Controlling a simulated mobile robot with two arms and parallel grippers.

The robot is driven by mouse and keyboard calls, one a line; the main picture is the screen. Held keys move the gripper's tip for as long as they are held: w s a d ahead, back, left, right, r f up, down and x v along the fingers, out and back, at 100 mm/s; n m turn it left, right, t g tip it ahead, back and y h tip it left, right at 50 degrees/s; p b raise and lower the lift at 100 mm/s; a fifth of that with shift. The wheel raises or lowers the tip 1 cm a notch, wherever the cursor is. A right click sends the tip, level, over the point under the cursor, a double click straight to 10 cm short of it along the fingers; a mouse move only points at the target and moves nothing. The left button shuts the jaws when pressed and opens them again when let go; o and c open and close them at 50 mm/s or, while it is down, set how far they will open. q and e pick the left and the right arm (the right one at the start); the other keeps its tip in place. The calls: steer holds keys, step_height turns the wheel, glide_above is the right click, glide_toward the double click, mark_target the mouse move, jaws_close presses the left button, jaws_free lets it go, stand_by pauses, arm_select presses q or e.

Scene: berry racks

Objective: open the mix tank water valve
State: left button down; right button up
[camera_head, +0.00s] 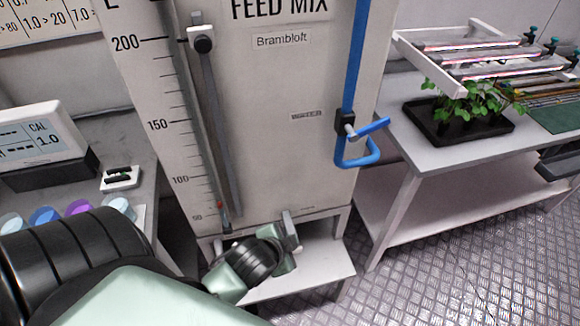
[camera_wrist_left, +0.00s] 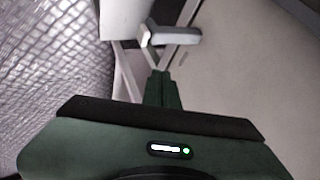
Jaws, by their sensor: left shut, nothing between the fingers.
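The mix tank (camera_head: 275,90) is a tall pale tank marked "FEED MIX", with a level scale on its left. Its blue water pipe (camera_head: 355,60) runs down the right of the front. The water valve (camera_head: 345,122) is a black body beside the "WATER" label, with a blue lever (camera_head: 371,129) sticking out to the right, crosswise to the pipe. My left gripper (camera_head: 291,238) is low in front of the tank's bottom edge, below and left of the valve and apart from it. In the left wrist view its fingers (camera_wrist_left: 162,88) are together and empty. My right gripper is not in view.
A bench (camera_head: 410,150) with a black plant tray (camera_head: 455,135) stands right of the tank. A meter (camera_head: 40,140) and colored caps (camera_head: 78,207) are on the left bench. A grey fitting (camera_wrist_left: 178,38) shows past my fingers. Metal floor (camera_head: 470,240) is clear at right.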

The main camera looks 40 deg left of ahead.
arm_select(q)
steer(key=shift+f, duration=0.1)
steer(key=s+d+f+n+g+h, duration=0.15)
steer(key=s+f, duration=0.25)
steer(key=f, duration=0.9)
steer(key=s+f+n+g+y, duration=0.15)
steer(key=s+f, duration=0.35)
steer(key=f, duration=0.7)
steer(key=s+f+n+g, duration=0.1)
steer(key=s+f+g, duration=0.1)
steer(key=s+f, duration=0.5)
steer(key=s+f+g+h, duration=0.1)
steer(key=s+f+g, duration=0.1)
steer(key=s+f, duration=0.6)
steer(key=s+d, duration=0.1)
steer(key=s, duration=0.5)
steer(key=shift+s+n, duration=0.3)
steer(key=shift+n, duration=0.1)
